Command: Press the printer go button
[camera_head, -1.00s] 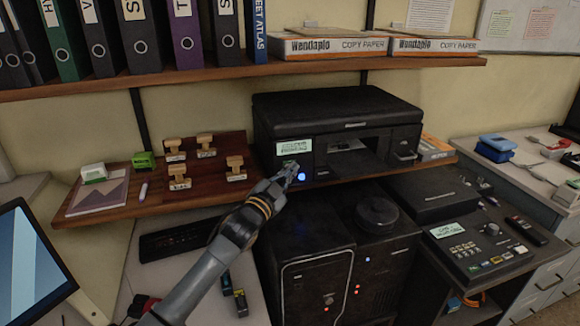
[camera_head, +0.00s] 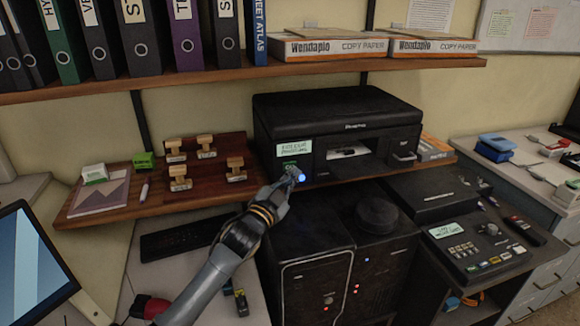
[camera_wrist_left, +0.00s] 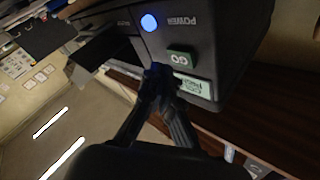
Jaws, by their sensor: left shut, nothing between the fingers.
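The black printer (camera_head: 345,108) stands on the lower wooden shelf. Its front left panel has a pale label (camera_head: 294,147), a small green GO button (camera_head: 290,164) and a blue-lit power button. In the left wrist view the green GO button (camera_wrist_left: 180,57) lies between the blue POWER button (camera_wrist_left: 149,22) and the label (camera_wrist_left: 196,86). My left gripper (camera_head: 294,173) is shut and empty, its tips just in front of the panel below the GO button. In the wrist view its fingertips (camera_wrist_left: 158,76) appear close beside the button; contact cannot be told. My right gripper is out of view.
Wooden stamps (camera_head: 205,147) stand on the shelf left of the printer. Below are a dark computer tower (camera_head: 318,280) and a control console (camera_head: 480,240). A monitor (camera_head: 30,270) is at the lower left. An upper shelf (camera_head: 170,83) carries binders and paper boxes.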

